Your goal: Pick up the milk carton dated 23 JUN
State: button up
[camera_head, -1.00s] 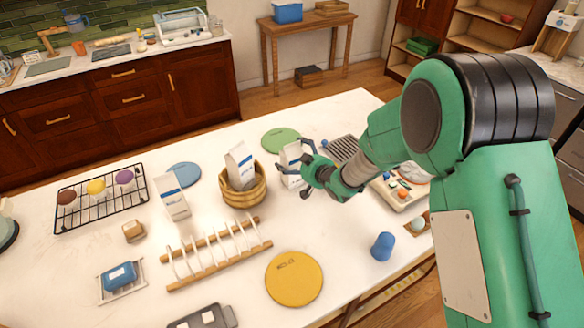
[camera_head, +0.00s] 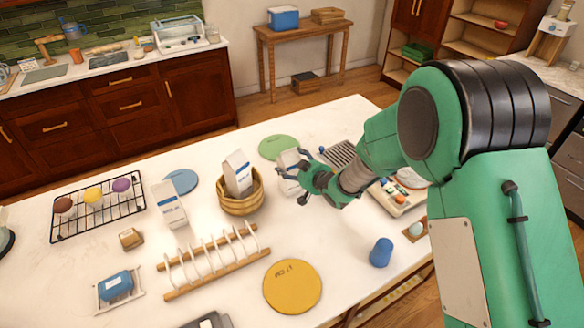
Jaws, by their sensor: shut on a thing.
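A third carton (camera_head: 169,205) stands upright on the table further left. The printed marks on the cartons are too small to read, so I cannot tell which is dated 23 JUN.
A green disc (camera_head: 279,147) lies behind the held carton, and a dark slatted rack (camera_head: 341,153) lies behind my wrist. A wooden plate rack (camera_head: 213,262), yellow disc (camera_head: 292,287) and blue cup (camera_head: 381,252) are in front. Table between basket and cup is clear.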

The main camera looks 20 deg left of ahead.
aim_at(295, 158)
jog(key=shift+r, duration=0.85)
notch_tip(295, 158, up, 2)
jog(key=shift+r+p, duration=0.15)
jog(key=shift+p, duration=0.3)
jog(key=s+d, duration=0.4)
jog(key=s, duration=0.3)
jog(key=s+d+r+p, duration=0.1)
jog(key=s+d, duration=0.2)
jog(key=s, duration=0.4)
jog(key=shift+d, duration=0.4)
jog(key=shift+d, duration=0.1)
